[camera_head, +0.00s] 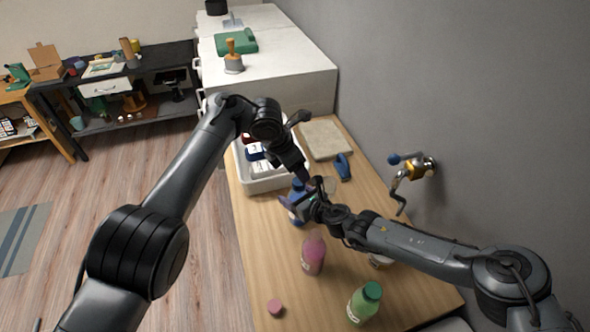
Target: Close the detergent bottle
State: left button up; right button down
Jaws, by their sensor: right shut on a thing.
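A blue bottle (297,216) stands on the wooden worktop, partly hidden by my grippers. My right gripper (312,200) reaches in from the right and is shut on the blue bottle at its upper part; the exact contact is hard to see. My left gripper (305,178) comes down from above at the bottle's top, close to the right gripper. Its fingers are too small and overlapped to read. A pink bottle (313,255) stands nearer, and a small pink cap (275,307) lies on the worktop. A green bottle (364,303) with a green cap stands at the front.
A white bin (262,184) with several containers stands behind the bottles. A beige board (324,139) and a blue tool (343,167) lie farther back. A wall tap (421,168) juts from the grey wall. The worktop's left front (262,262) is clear.

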pick_arm(q)
jog(key=shift+d, duration=0.1)
pick_arm(e)
jog(key=shift+s+a, duration=0.15)
pick_arm(q)
jog(key=o, duration=0.5)
jog(key=shift+o, duration=0.2)
jog(key=shift+d, duration=0.1)
pick_arm(e)
jog(key=shift+a, duration=0.1)
pick_arm(q)
jog(key=shift+s, duration=0.1)
jog(key=v, duration=0.7)
jog(key=shift+a+r, duration=0.25)
jog(key=shift+a, duration=0.15)
